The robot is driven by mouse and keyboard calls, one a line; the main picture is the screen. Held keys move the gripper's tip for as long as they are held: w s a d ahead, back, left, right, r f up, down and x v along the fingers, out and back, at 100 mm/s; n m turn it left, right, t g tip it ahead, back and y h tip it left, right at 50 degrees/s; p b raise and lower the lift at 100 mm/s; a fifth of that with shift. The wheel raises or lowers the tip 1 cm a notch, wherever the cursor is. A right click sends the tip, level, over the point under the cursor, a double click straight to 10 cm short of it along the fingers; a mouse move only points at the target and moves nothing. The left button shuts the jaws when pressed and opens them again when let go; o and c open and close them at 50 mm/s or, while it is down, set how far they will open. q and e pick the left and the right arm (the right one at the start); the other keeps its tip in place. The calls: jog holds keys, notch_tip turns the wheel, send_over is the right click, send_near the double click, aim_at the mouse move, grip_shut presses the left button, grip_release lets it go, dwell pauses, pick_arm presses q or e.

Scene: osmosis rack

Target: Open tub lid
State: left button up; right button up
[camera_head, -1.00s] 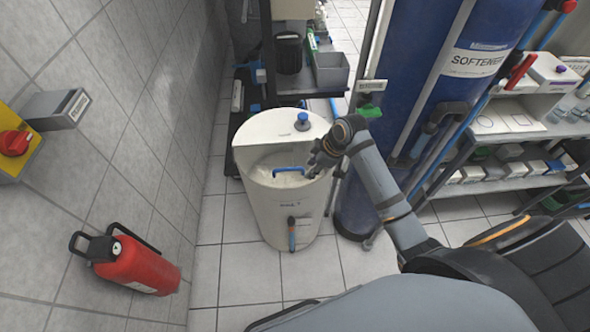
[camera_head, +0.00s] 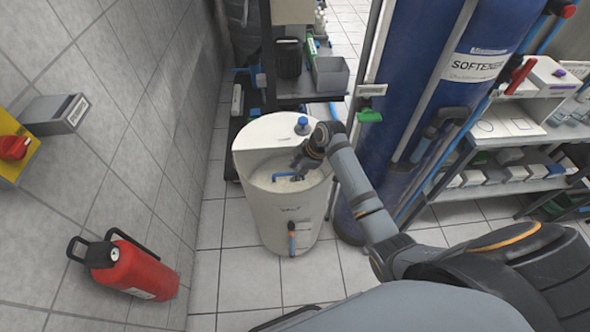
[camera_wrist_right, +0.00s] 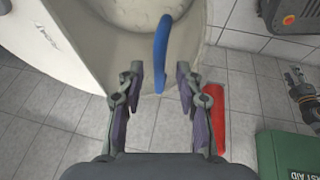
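The white round tub (camera_head: 268,215) stands on the tiled floor, with a raised back part bearing a blue-capped knob (camera_head: 302,124). Its lower front top carries a blue bar handle (camera_head: 284,176), which also shows in the right wrist view (camera_wrist_right: 162,50). My right gripper (camera_head: 297,168) is over the front top, close to the handle's right end. In the right wrist view my right gripper (camera_wrist_right: 159,80) is open, and the handle lies between its fingers in the picture. Contact cannot be told.
A blue softener tank (camera_head: 400,110) stands close right of the tub. A red fire extinguisher (camera_head: 135,270) is by the left wall. The floor in front is clear.

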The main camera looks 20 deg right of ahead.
jog(key=shift+f, duration=0.15)
grip_shut()
dwell(0.4)
